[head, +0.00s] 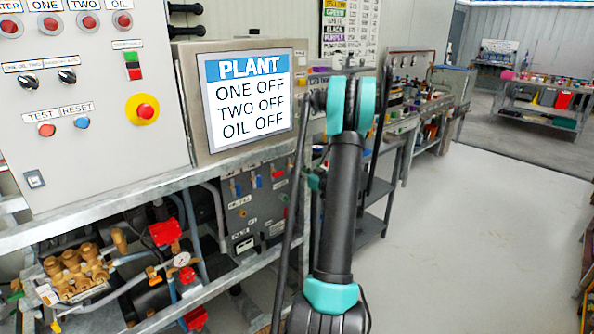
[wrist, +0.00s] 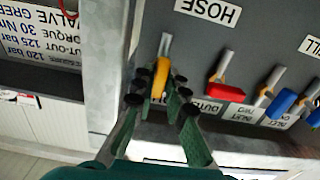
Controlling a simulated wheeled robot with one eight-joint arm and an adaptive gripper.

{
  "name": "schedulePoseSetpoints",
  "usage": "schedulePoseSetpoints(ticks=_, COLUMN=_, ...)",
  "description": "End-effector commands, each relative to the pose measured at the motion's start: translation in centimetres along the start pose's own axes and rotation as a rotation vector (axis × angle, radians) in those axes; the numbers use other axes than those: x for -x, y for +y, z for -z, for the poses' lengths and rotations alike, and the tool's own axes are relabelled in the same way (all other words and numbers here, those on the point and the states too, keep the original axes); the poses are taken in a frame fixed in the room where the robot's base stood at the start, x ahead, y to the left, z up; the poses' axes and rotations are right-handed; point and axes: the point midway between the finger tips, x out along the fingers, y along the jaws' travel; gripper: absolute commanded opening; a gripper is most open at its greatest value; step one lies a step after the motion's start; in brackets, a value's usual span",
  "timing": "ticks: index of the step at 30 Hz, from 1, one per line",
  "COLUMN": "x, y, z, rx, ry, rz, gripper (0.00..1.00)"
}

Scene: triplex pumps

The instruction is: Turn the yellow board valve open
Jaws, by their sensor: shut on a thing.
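The yellow board valve (wrist: 162,70) shows in the wrist view as a yellow-sleeved handle with a bare metal stem on the dark grey board (wrist: 215,45). My gripper (wrist: 160,86) is closed around the yellow handle, one finger on each side, with the lower part of the handle between the finger pads. The wrist picture is upside down, as the labels show. In the head view the board (head: 235,222) carries blue and red handles. My arm blocks part of that view, and I cannot make out my gripper or the yellow handle there.
A red handle (wrist: 223,82) and blue handles (wrist: 281,103) stand beside the yellow one on the board. A grey metal post (wrist: 105,60) runs close on the other side. A plant screen (head: 250,100) hangs above the board. The floor (head: 450,240) on the right is clear.

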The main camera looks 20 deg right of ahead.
Motion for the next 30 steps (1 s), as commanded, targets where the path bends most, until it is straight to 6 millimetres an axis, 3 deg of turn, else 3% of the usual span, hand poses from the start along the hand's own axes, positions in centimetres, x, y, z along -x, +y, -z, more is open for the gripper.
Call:
schedulePoseSetpoints(ticks=9, x=0.1, y=0.0, z=-0.1, rx=0.002, ry=-0.002, rz=-0.001, gripper=0.0)
schedulePoseSetpoints(ticks=10, x=0.1, y=0.0, z=-0.1, rx=0.002, ry=-0.001, rz=-0.001, gripper=0.16)
schedulePoseSetpoints(ticks=15, x=0.1, y=0.0, z=0.0, rx=0.001, ry=-0.001, rz=-0.001, gripper=0.34)
schedulePoseSetpoints(ticks=25, x=0.4, y=0.0, z=0.0, rx=0.0, ry=0.0, rz=-0.001, gripper=0.34)
schedulePoseSetpoints(ticks=30, x=2.6, y=0.1, z=0.0, rx=0.0, ry=0.0, rz=-0.003, gripper=0.34)
